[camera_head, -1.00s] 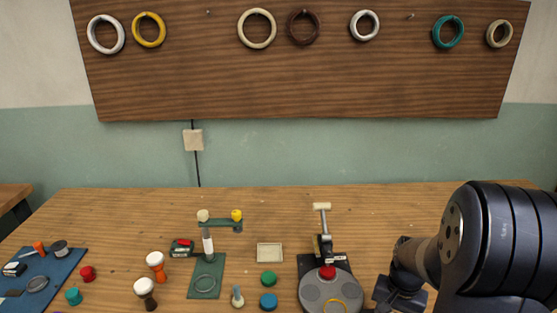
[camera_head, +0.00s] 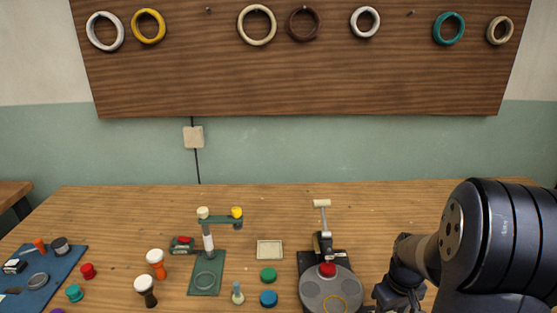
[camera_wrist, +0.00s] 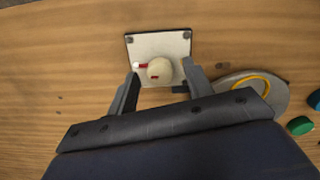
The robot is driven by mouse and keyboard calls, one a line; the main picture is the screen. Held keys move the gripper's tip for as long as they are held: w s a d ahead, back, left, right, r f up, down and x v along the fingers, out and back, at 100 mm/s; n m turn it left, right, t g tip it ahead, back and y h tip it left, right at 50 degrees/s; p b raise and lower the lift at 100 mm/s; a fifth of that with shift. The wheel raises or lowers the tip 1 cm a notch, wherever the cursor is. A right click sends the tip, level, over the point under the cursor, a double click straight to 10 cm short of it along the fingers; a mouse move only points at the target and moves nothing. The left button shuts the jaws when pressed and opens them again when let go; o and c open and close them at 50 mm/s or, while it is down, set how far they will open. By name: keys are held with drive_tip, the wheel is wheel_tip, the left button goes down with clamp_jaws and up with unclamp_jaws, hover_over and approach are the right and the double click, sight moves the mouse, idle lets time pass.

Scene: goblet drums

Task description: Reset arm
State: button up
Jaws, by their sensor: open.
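My gripper (camera_wrist: 163,84) is open in the wrist view, its two grey fingers spread apart and pointing at the tabletop. A square white plate (camera_wrist: 172,47) with a dark edge lies beyond and between the fingertips. A cream round knob (camera_wrist: 160,69) with a small red mark sits at the plate's near part, between the fingers in the picture. I see nothing gripped. Whether the fingers touch the plate cannot be told. In the head view my arm fills the lower right, and the plate and knob are not visible there.
A grey round turntable (camera_head: 312,291) with a yellow ring and a red-topped press stands left of my arm. Green (camera_head: 268,275) and blue (camera_head: 268,299) discs, small goblet drums (camera_head: 155,258) and a blue mat (camera_head: 40,280) lie further left. The back right tabletop is clear.

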drive_tip(key=shift+n, duration=0.8)
wheel_tip(320, 180, up, 10)
drive_tip(key=shift+p, duration=0.4)
drive_tip(key=shift+f, duration=0.1)
